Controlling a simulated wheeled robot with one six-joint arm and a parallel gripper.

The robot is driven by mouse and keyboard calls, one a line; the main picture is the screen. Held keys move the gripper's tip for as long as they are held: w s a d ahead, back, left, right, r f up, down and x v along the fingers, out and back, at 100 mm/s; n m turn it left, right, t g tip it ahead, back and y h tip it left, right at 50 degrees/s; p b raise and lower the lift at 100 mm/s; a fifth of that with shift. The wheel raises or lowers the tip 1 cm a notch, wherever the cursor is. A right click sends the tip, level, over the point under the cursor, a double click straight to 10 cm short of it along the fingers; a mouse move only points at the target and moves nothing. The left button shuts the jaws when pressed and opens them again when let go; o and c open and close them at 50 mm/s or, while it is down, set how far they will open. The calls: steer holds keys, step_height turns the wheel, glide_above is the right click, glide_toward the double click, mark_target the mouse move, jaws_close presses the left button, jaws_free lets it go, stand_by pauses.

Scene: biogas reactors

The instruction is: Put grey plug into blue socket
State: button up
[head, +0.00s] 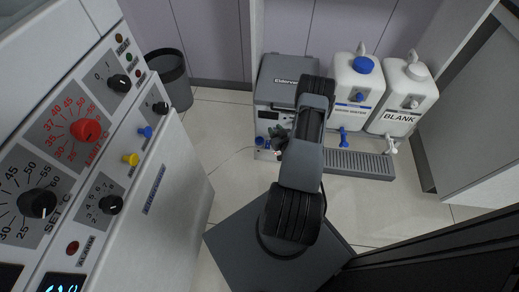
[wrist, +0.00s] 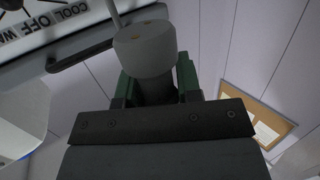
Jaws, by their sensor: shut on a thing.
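A grey plug (wrist: 145,50) with small brass-coloured contacts on its end face shows in the wrist view. My gripper (wrist: 157,82) is shut on it, with a green-edged finger on each side. A cord or rod runs up from behind the plug. In the head view my gripper (head: 279,140) is at the lower front of a grey box-shaped unit, partly behind my arm. A small blue round part (head: 259,141), which looks like the blue socket, is on that front just left of the gripper. I cannot tell whether the plug touches it.
The grey unit (head: 285,78) stands on the floor beside two white canisters (head: 357,82) (head: 404,92) with taps. A grey drip tray (head: 358,164) lies before them. A control cabinet (head: 150,205) fills the left. A dark bin (head: 170,82) stands behind it.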

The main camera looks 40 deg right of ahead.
steer(key=f, duration=0.1)
steer(key=f+b, duration=0.1)
steer(key=shift+s+d+f, duration=0.3)
steer(key=shift+s+d, duration=0.05)
steer(key=shift+d, duration=0.05)
steer(key=w+f+b, duration=0.2)
steer(key=w+f, duration=0.1)
steer(key=w, duration=0.1)
steer(key=w+f+b, duration=0.2)
steer(key=w+f, duration=0.1)
steer(key=w, duration=0.1)
steer(key=w+a+f+b, duration=0.1)
steer(key=w+f+b, duration=0.2)
steer(key=w, duration=0.1)
steer(key=shift+w+a+f, duration=0.1)
steer(key=shift+w, duration=0.3)
steer(key=shift+w+f+b, duration=0.2)
steer(key=shift+f+b, duration=0.4)
steer(key=shift+f, duration=0.4)
steer(key=shift+w+f+b, duration=0.2)
steer(key=shift+f+b, duration=0.4)
steer(key=shift+f, duration=0.4)
steer(key=o, duration=0.9)
steer(key=shift+o, duration=0.2)
steer(key=shift+r, duration=0.1)
